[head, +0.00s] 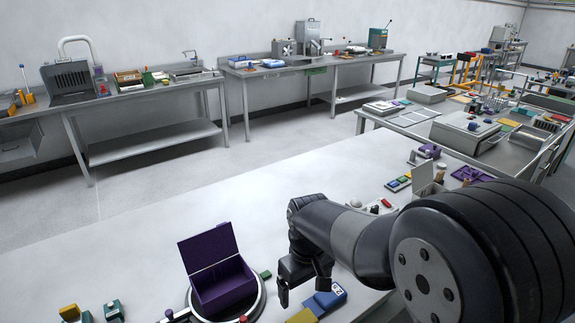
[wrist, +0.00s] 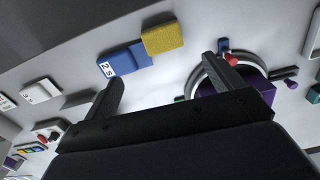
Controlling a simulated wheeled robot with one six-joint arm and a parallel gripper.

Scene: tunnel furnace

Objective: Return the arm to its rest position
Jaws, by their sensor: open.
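My arm reaches in from the right of the head view, and my gripper (head: 300,285) points down above the white table (head: 130,235). Its two fingers are apart with nothing between them. In the wrist view my gripper (wrist: 165,82) also shows both fingers spread and empty. To its left in the head view stands an open purple box (head: 222,285) with its lid up, on a round dark-rimmed base (head: 262,300). A blue block (head: 328,298) marked with a number lies just right of the gripper. It also shows in the wrist view (wrist: 128,60).
A yellow block (head: 303,316) lies beside the blue one. Small yellow and green parts (head: 70,312) sit at the front left. Coloured pieces and a purple tray (head: 472,174) lie farther back on the table. Its left middle is clear. Other benches (head: 310,62) stand along the wall.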

